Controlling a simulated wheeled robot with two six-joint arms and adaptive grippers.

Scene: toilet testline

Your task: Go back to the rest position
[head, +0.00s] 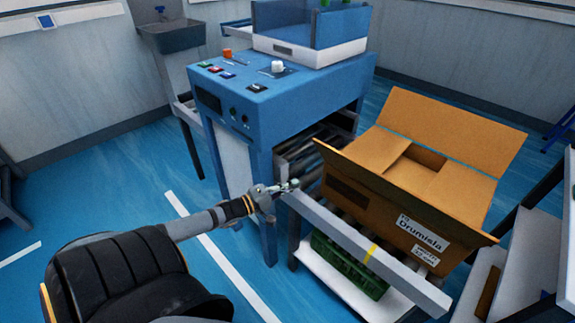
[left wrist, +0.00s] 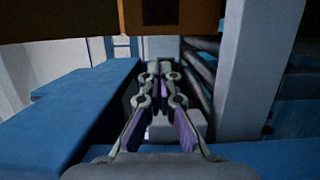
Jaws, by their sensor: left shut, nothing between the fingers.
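My left gripper (head: 290,186) is at the left end of the roller conveyor's front rail, beside the blue machine. It is shut and empty. In the left wrist view its two fingers (left wrist: 160,72) meet at the tips. Rollers and a grey post lie just right of the fingers there. My left arm reaches in from the left in the head view. My right gripper does not show.
An open cardboard box (head: 380,205) stands on the conveyor (head: 360,240). A green crate (head: 345,265) sits on the shelf beneath. The blue machine (head: 260,105) with buttons stands behind my gripper. Blue floor (head: 150,165) to the left is clear. A sink (head: 170,35) is at the back.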

